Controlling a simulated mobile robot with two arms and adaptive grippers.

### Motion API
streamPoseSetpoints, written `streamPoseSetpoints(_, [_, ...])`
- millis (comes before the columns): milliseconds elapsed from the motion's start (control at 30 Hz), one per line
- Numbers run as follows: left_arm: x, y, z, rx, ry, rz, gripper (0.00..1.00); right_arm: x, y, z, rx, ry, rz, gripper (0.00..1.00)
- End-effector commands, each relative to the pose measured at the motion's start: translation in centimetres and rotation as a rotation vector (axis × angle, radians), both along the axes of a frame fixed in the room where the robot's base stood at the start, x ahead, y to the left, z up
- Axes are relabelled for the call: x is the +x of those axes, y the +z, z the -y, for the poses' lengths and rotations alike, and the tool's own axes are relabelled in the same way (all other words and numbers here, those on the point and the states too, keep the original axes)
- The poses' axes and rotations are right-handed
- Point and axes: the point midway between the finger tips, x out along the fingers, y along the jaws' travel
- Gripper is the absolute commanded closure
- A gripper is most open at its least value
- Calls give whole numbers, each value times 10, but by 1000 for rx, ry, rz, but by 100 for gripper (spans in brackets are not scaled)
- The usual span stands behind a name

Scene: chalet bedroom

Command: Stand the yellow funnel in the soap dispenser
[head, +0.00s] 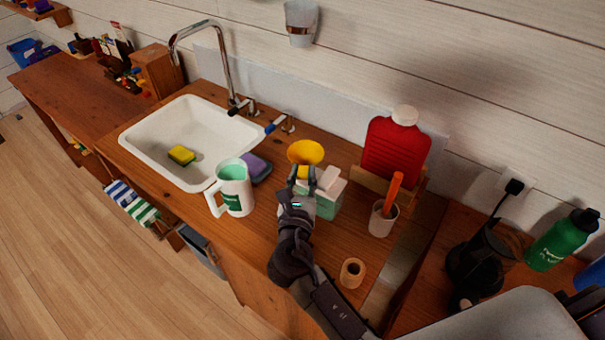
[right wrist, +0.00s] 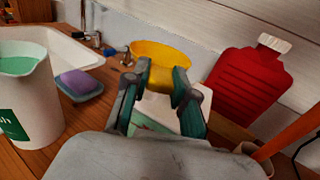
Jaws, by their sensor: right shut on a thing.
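The yellow funnel (head: 306,152) has its wide mouth facing up. My right gripper (head: 303,173) is shut on it just below the cone; the funnel also shows beyond the fingertips in the right wrist view (right wrist: 160,54). A pale green and white container (head: 328,204), which looks like the soap dispenser, stands on the counter just right of the fingers. In the right wrist view it is partly hidden below and behind the fingers. The funnel's lower end is hidden, so I cannot tell whether it touches the container. My left gripper is not in view.
A white mug (head: 234,190) and a purple sponge (head: 257,167) are left of the gripper, by the sink (head: 150,146). A red bottle (head: 392,150), a cup (head: 381,222) with an orange stick and a wooden ring (head: 352,272) are to the right.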

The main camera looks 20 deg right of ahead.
Motion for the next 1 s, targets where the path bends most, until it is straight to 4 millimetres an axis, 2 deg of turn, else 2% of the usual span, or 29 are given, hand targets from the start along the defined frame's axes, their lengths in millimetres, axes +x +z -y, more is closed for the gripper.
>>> streamPoseSetpoints(200, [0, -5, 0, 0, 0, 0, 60, 0, -7, 0, 0, 0, 0, 98])
streamPoseSetpoints(500, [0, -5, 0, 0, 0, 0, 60, 0, -8, 0, 0, 0, 0, 98])
streamPoseSetpoints(533, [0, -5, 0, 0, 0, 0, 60, 0, -8, 0, 0, 0, 0, 69])
streamPoseSetpoints(667, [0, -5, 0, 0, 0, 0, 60, 0, -8, 0, 0, 0, 0, 47])
streamPoseSetpoints(700, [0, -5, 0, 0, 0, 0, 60, 0, -8, 0, 0, 0, 0, 45])
streamPoseSetpoints(1000, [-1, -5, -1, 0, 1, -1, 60, -1, -8, 0, 0, 0, 0, 45])
